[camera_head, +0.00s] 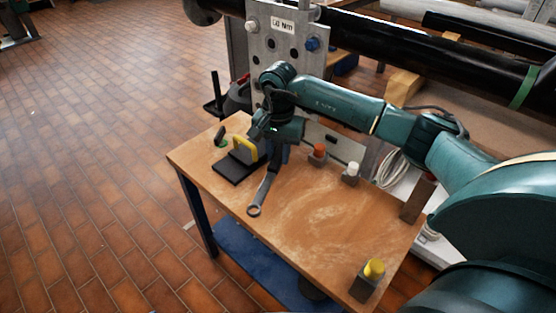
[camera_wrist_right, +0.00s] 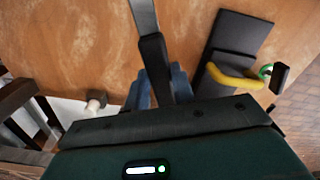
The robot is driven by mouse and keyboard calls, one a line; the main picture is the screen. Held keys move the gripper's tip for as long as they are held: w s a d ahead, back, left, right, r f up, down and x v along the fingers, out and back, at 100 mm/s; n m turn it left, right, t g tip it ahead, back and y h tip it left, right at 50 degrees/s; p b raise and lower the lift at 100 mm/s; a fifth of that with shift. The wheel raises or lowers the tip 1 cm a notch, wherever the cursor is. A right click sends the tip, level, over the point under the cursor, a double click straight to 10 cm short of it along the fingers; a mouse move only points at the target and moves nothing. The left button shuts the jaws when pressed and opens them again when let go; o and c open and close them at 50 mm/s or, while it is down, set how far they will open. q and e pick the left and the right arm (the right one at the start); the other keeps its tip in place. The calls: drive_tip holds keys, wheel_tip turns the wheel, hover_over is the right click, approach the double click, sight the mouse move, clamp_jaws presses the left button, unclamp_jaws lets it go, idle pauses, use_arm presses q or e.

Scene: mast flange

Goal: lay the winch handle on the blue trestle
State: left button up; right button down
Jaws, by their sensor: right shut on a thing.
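The winch handle (camera_head: 266,186) is a grey lever with a ring at one end and a black grip. My right gripper (camera_head: 272,140) is shut on its black grip, over the back left of the wooden-topped table (camera_head: 330,215). In the wrist view the blue fingers (camera_wrist_right: 160,88) close around the grip (camera_wrist_right: 154,62), and the grey shaft runs out of the top. I cannot tell whether the ring end touches the table. The table stands on dark blue legs (camera_head: 197,215) with a blue lower shelf (camera_head: 262,265). My left gripper is not in view.
A yellow-handled tool (camera_head: 243,150) and black pad (camera_head: 236,170) lie left of the handle. Orange-topped (camera_head: 318,154), white-topped (camera_head: 351,172) and yellow-topped (camera_head: 372,275) pieces stand on the table. The bolted grey flange plate (camera_head: 285,45) rises behind. The table's middle is clear.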

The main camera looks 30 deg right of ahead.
drive_tip(key=shift+f+b, duration=1.15)
drive_tip(key=shift+f, duration=0.7)
wheel_tip(320, 180, down, 2)
drive_tip(key=shift+f+b, duration=0.25)
drive_tip(key=shift+b, duration=0.55)
drive_tip(key=shift+f+b, duration=0.45)
drive_tip(key=shift+f, duration=0.6)
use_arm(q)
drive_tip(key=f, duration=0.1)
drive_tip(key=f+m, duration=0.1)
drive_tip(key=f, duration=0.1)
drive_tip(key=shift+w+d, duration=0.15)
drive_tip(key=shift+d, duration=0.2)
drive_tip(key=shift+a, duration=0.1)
use_arm(e)
drive_tip(key=c, duration=1.1)
unclamp_jaws()
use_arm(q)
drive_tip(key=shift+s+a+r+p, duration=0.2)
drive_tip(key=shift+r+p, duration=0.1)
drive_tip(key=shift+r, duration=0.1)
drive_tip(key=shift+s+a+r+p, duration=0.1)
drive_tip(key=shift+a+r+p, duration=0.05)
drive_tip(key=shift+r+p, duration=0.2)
use_arm(e)
wheel_tip(320, 180, up, 13)
drive_tip(key=shift+r, duration=0.1)
